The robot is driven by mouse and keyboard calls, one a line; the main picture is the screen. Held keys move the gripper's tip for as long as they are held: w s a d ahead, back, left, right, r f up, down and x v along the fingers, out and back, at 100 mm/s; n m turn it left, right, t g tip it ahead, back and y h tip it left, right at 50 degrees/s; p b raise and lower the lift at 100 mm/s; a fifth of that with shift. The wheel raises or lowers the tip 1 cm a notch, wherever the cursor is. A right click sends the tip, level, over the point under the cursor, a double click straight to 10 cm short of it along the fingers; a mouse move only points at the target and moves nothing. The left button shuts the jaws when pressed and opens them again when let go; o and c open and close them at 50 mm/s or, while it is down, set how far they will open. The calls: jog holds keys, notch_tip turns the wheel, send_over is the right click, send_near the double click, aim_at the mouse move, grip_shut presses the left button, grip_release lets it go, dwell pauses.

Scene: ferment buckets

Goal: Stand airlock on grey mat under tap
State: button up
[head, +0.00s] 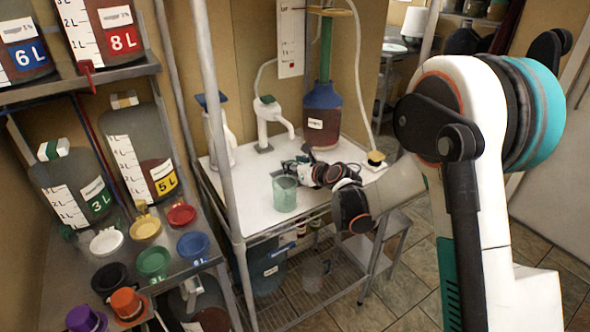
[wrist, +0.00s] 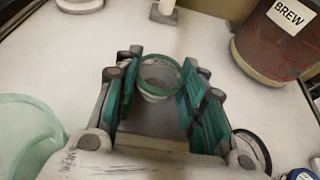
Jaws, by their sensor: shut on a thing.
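My gripper (head: 293,170) is low over the white bench, in front of the tap. In the wrist view its green-padded fingers (wrist: 158,95) are shut on a small clear round piece with a green rim, which I take as the airlock (wrist: 158,80). It looks roughly upright, seen from above. In the head view it is too small and covered to make out. The white tap (head: 272,120) stands behind the gripper, its spout pointing right. Whether the airlock touches the surface I cannot tell.
A pale green cup (head: 285,193) stands just left of my gripper, close in the wrist view (wrist: 25,140). A BREW bucket (head: 322,115) with a blue top stands behind on the right. A yellow-topped piece (head: 376,160) sits at the bench's right. Shelves with bottles are left.

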jog(key=shift+r, duration=0.1)
jog(key=o, duration=0.6)
jog(key=p+v, duration=0.2)
jog(key=v, duration=1)
jog(key=shift+p, duration=0.4)
jog(key=shift+s+d, duration=0.1)
